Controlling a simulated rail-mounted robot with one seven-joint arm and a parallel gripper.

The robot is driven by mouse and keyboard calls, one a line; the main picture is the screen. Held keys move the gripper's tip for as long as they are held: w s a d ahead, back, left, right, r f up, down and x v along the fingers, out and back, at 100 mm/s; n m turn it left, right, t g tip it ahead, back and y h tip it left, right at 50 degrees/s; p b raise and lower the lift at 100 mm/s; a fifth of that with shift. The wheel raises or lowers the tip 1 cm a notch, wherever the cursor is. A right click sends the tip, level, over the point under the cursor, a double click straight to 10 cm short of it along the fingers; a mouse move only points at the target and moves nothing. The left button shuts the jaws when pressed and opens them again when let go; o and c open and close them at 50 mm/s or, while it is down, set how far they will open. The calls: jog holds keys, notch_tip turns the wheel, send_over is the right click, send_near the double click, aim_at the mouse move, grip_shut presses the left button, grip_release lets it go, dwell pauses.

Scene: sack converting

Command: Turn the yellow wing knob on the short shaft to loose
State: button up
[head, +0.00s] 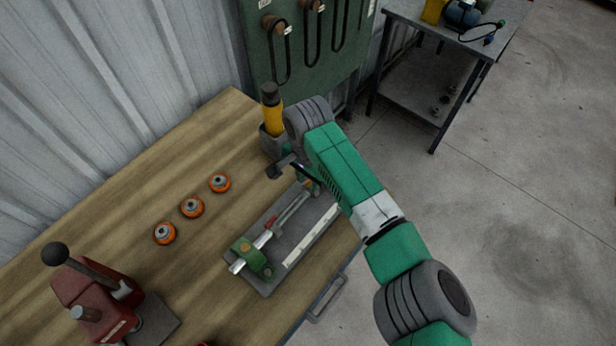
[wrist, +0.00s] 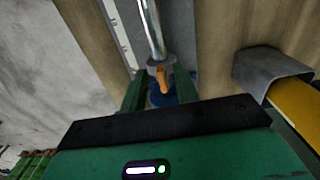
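The shaft (head: 287,213) is a bright metal rod on a dark grey fixture plate (head: 270,282) on the wooden bench. The yellow wing knob (wrist: 161,78) looks orange-yellow in the wrist view and sits by a grey collar at the rod's end. My gripper (wrist: 159,90) has its two green fingers apart, one on each side of the knob, with visible gaps; contact does not show. A blue round part lies behind the knob. In the head view my gripper (head: 308,180) is over the plate's far end, and my arm hides much of that end.
A grey holder with a yellow-handled tool (head: 272,115) stands close behind my gripper. A green block (head: 249,255) holds the rod's near end. Several orange rollers (head: 192,207) and a red lever press (head: 88,297) are on the left. Bare bench lies between them.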

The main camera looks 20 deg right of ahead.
jog(key=shift+c, duration=0.4)
grip_shut()
jog(key=shift+r+p, duration=0.1)
jog(key=shift+p, duration=0.2)
